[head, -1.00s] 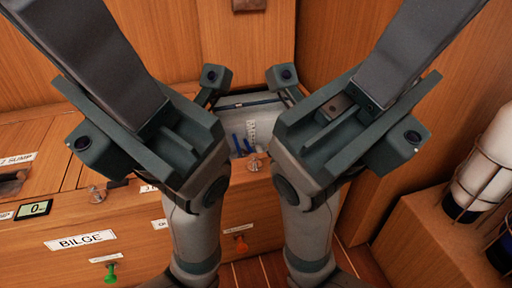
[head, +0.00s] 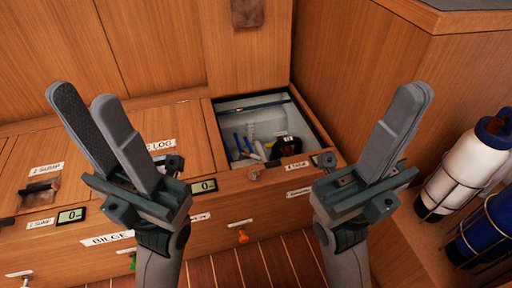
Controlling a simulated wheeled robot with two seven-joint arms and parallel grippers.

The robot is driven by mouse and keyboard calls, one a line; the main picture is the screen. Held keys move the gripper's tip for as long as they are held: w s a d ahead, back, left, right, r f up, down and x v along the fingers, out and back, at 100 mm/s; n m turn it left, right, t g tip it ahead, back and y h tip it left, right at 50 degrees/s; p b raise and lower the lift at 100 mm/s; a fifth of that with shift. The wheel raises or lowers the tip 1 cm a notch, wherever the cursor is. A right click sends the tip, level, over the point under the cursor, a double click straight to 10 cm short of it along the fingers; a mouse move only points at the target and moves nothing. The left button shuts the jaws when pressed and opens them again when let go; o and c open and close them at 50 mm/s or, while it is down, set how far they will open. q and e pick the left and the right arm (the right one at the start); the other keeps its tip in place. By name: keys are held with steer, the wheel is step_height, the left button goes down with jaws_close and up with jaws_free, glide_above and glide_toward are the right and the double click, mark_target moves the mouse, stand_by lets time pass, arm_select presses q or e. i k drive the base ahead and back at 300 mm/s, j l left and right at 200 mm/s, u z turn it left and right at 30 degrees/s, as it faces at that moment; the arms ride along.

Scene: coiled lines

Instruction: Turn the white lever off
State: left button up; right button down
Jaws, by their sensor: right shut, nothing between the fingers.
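A small pale knob (head: 25,283) shows at the bottom left edge, cut off by the picture. I cannot tell whether it is the white lever. A green lever (head: 132,261) and an orange lever (head: 243,236) sit on the front of the wooden bench. My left gripper (head: 78,97) points up over the left part of the bench, its two fingers apart with nothing between them. My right gripper (head: 414,92) points up at the right in front of the wooden side wall, its fingers together and empty. Neither gripper touches a lever.
An open bin (head: 223,108) in the bench top holds blue-handled tools. Small gauges, one by the SUMP label (head: 71,216), lie along the bench edge. A white bottle (head: 458,175) and a blue bottle (head: 488,235) stand in wire holders at the right. The striped floor (head: 270,268) is clear.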

mark_target(257, 158)
steer(key=j+z, duration=0.5)
steer(key=z, duration=0.25)
steer(key=j+z, duration=0.35)
steer(key=i+l, duration=0.05)
steer(key=l, duration=0.05)
